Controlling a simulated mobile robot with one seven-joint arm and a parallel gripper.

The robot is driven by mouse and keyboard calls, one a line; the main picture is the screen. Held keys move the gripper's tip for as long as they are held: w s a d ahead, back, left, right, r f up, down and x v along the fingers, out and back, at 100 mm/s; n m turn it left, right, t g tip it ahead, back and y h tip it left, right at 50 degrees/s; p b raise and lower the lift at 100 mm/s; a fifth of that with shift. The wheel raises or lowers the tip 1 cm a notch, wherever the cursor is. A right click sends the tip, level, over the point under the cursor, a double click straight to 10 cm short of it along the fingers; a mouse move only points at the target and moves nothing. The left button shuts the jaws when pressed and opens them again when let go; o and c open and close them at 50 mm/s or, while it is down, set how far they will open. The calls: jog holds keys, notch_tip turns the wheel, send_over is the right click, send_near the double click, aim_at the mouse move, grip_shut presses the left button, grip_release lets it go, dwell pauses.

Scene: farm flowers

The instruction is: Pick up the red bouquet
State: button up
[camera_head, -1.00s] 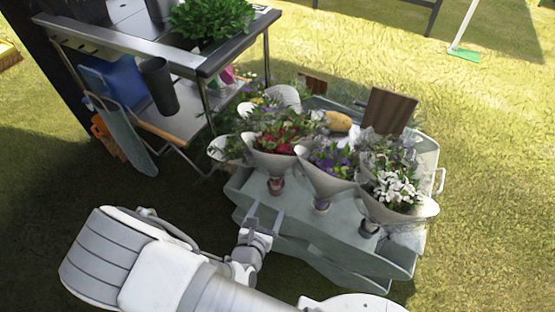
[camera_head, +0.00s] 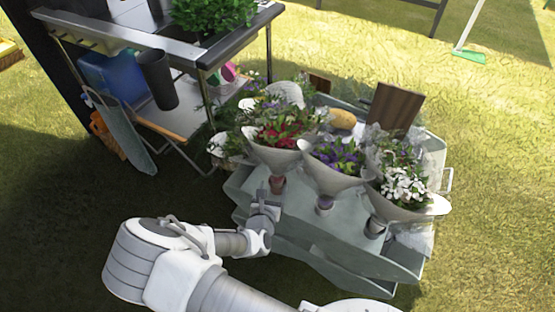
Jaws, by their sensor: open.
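The red bouquet (camera_head: 277,137) stands in a pale paper cone at the left of a row of three on the grey-green cart (camera_head: 318,221). Its narrow wrapped stem (camera_head: 277,184) points down at the cart's front. My gripper (camera_head: 268,198) is open, just below and slightly left of that stem. I cannot tell whether the fingers touch the stem. The purple bouquet (camera_head: 338,157) stands in the middle and the white bouquet (camera_head: 407,188) at the right, each in a similar cone.
A brown board (camera_head: 394,108) and more greenery are behind the bouquets. Open grass lies to the right.

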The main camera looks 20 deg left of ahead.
aim_at(276, 180)
jog(key=b+x, duration=0.2)
jog(key=x, duration=0.1)
jog(key=shift+w+f, duration=0.25)
jog(key=shift+w, duration=0.1)
jog(key=shift+w+a+f, duration=0.1)
jog(key=shift+w, duration=0.45)
grip_shut()
